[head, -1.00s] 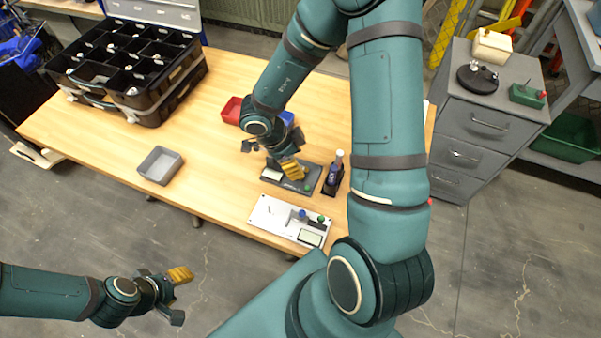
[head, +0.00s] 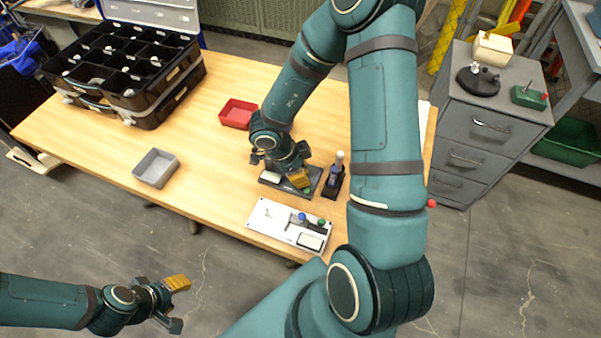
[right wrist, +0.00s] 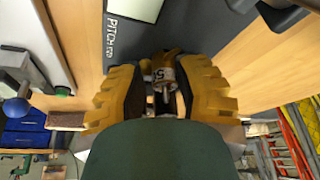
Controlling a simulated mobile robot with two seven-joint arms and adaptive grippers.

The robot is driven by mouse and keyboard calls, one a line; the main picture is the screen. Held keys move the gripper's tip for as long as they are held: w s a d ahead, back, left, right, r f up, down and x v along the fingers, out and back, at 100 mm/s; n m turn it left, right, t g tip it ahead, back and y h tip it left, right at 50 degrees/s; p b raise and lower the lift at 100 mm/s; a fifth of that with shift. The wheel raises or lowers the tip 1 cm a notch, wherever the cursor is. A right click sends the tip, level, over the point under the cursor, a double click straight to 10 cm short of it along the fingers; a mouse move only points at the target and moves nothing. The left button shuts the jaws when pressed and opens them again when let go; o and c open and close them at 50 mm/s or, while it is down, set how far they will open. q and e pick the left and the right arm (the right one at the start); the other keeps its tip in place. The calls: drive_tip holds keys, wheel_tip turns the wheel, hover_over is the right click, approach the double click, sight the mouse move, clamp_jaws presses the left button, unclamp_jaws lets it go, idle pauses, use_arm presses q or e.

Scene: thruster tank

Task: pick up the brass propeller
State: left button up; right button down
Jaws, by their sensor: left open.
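My right gripper (head: 300,179) is low over the dark gauge plate (head: 270,179) on the wooden table. In the right wrist view its yellow fingers (right wrist: 163,80) stand on both sides of a small brass-coloured piece with a white label (right wrist: 160,74), which may be the brass propeller. Whether the pads touch it is not clear, and most of it is hidden. In the head view the propeller cannot be made out. My left gripper (head: 178,284) is open and empty over the floor, away from the table.
A bottle in a dark stand (head: 335,177) is just right of the plate. A white panel with knobs (head: 290,225) lies in front. A grey tray (head: 157,168), a red bin (head: 238,114) and a black compartment case (head: 125,65) stand left. The table's left-middle is clear.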

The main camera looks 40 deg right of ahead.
drive_tip(key=shift+w+d+r, duration=0.1)
drive_tip(key=shift+w+d, duration=0.05)
drive_tip(key=shift+w, duration=0.05)
idle(0.3)
wheel_tip(320, 180, up, 8)
drive_tip(key=p, duration=0.4)
drive_tip(key=shift+r, duration=0.2)
drive_tip(key=shift+r+p, duration=0.3)
drive_tip(key=shift+r, duration=0.4)
drive_tip(key=shift+r, duration=0.1)
